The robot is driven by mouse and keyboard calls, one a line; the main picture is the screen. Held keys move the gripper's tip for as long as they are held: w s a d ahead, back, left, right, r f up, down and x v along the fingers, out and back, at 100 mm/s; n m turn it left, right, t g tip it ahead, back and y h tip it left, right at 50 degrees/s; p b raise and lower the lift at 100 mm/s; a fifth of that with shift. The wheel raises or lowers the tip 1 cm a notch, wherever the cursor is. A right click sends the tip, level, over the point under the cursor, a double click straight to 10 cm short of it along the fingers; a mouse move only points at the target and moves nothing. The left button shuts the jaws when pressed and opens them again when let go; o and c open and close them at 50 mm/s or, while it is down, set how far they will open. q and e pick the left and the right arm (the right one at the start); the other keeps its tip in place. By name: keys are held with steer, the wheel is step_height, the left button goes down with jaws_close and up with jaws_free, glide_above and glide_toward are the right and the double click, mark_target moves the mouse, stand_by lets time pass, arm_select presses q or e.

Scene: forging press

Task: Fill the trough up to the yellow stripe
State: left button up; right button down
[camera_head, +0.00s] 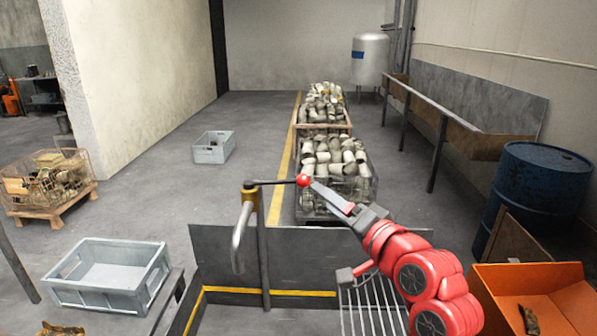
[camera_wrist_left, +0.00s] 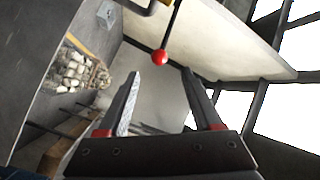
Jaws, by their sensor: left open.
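The grey metal trough (camera_head: 225,250) is at the bottom middle of the head view, with a yellow stripe (camera_head: 270,291) along its inner walls. A tap (camera_head: 250,192) stands over it, with a curved grey spout (camera_head: 238,240) pointing down. No stream shows at the spout, and I cannot tell any water level. The tap's dark lever ends in a red ball (camera_head: 303,180). My left gripper (camera_head: 318,188) is close to this ball. In the left wrist view, its open fingers (camera_wrist_left: 160,75) have the red ball (camera_wrist_left: 159,57) ahead, between the tips' lines. My right gripper is out of view.
A slatted rack (camera_head: 370,312) adjoins the trough's right side. Metal-filled bins (camera_head: 335,165) stand behind it. A grey crate (camera_head: 105,275) is left, an orange bin (camera_head: 530,290) and blue drum (camera_head: 535,190) right. The floor on the left has free room.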

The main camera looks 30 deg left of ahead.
mark_target(276, 181)
arm_select(q)
steer(key=p+x, duration=0.2)
steer(key=x, duration=1.1)
steer(key=shift+f, duration=0.1)
steer(key=shift+c, duration=0.2)
jaws_close()
stand_by(0.7)
